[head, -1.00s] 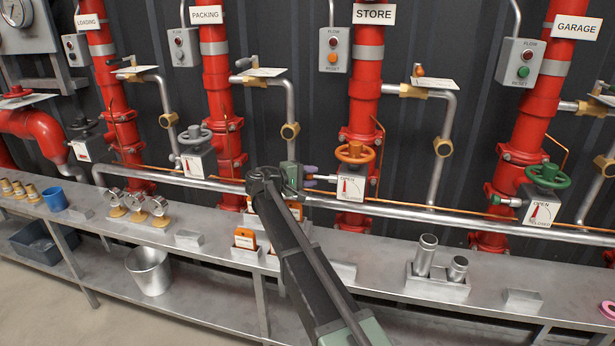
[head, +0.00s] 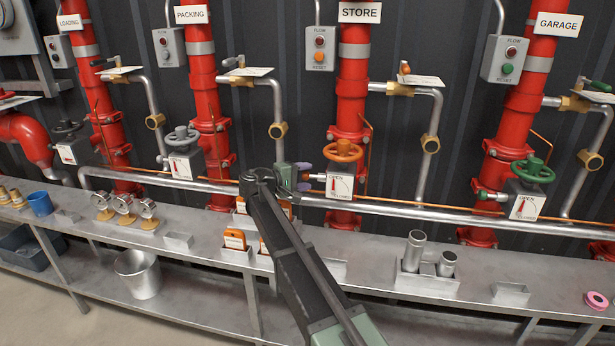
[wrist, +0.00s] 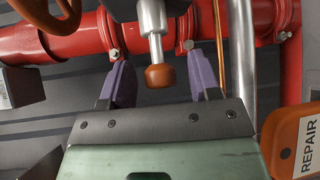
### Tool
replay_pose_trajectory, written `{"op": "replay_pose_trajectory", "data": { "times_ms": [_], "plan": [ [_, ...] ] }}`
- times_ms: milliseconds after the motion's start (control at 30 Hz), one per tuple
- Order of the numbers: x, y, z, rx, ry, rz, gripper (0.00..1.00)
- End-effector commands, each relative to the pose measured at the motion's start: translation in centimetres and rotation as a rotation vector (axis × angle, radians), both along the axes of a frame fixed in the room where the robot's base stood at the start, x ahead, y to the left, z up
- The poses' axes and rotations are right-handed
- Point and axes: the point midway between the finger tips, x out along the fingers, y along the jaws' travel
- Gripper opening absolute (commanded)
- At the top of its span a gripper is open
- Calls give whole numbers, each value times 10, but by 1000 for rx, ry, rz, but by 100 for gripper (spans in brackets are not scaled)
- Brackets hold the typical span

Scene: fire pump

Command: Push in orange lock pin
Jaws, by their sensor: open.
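The orange lock pin (wrist: 160,77) shows in the wrist view as a rounded orange knob on a silver shaft, standing out from the valve body. My gripper (wrist: 160,85) is open, with one purple finger on each side of the knob and a gap on both sides. In the head view my gripper (head: 305,176) is just left of the STORE valve, which has an orange handwheel (head: 343,151). The pin's silver shaft (head: 317,177) shows there, but its knob is hard to make out between the fingers.
An orange REPAIR tag (wrist: 298,142) is close at the right in the wrist view. A silver pipe (head: 400,208) runs below the valves. The bench (head: 370,258) holds a block with metal cylinders (head: 414,250). The GARAGE valve has a green handwheel (head: 533,171).

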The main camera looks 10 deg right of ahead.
Motion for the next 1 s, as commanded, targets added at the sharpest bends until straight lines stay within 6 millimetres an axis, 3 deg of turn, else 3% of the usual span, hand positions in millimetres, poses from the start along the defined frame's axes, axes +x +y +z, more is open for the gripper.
{"op": "replay_pose_trajectory", "data": {
  "times_ms": [200,400,767,833,867,933,1000],
  "plan": [
    [-18,51,10,0,0,2,57],
    [-30,84,14,0,0,0,57],
    [-32,89,13,5,-6,-3,57],
    [-36,89,3,66,0,-7,57],
    [-44,89,-5,114,10,-9,57],
    [-79,85,-33,283,47,-21,57],
    [-128,72,-65,494,92,-59,57]
  ]
}}
